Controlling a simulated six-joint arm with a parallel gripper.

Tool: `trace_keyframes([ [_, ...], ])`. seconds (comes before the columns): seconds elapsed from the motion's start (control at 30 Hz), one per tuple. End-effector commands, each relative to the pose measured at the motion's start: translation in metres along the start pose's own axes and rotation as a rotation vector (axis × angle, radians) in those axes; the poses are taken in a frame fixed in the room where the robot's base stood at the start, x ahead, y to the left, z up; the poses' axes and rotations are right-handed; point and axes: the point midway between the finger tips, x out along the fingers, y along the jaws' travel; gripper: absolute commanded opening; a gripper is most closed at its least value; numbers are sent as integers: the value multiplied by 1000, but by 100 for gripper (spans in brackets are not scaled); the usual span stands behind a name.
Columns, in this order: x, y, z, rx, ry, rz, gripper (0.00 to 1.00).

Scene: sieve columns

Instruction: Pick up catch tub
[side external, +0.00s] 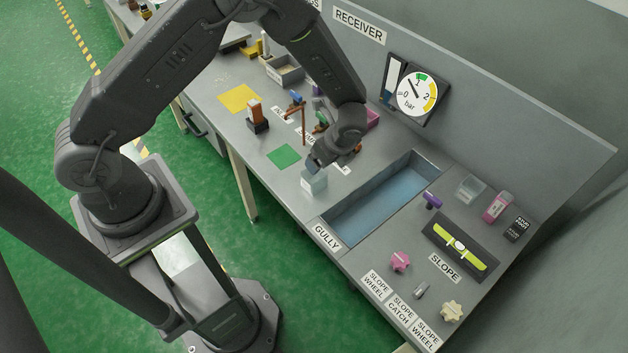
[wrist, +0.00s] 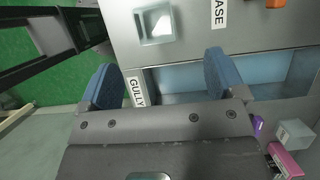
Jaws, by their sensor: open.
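A small clear, square, open-topped tub (side external: 314,183) stands on the bench by the near left end of the gully. In the wrist view the tub (wrist: 157,25) is upright, looks empty, and lies beyond my fingertips at the top. A second clear tub (side external: 470,189) stands right of the gully, and it also shows in the wrist view (wrist: 294,136). No label tells which is the catch tub. My gripper (side external: 320,162) hangs just above the first tub. In the wrist view my gripper (wrist: 162,80) has its blue-padded fingers wide apart with nothing between them.
The sunken gully (side external: 385,198) lies right of my gripper. Beyond it are a pink-labelled container (side external: 497,206), a purple-topped part (side external: 431,200) and the slope level (side external: 460,245). A green mat (side external: 284,156) and a brown-and-black item (side external: 256,117) are to the left. A gauge (side external: 415,92) is on the back wall.

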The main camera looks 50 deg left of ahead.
Motion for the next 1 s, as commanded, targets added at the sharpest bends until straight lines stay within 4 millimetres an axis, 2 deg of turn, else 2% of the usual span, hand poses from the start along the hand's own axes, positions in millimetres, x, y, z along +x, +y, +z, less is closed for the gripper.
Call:
trace_keyframes([
  [0.1,24,2,0,-1,0,6,89],
  [0.3,60,1,0,-3,0,3,89],
  [0.57,78,2,0,-4,1,1,89],
  [0.83,116,9,-1,-5,1,3,89],
  [1.0,126,9,-1,-5,3,1,89],
])
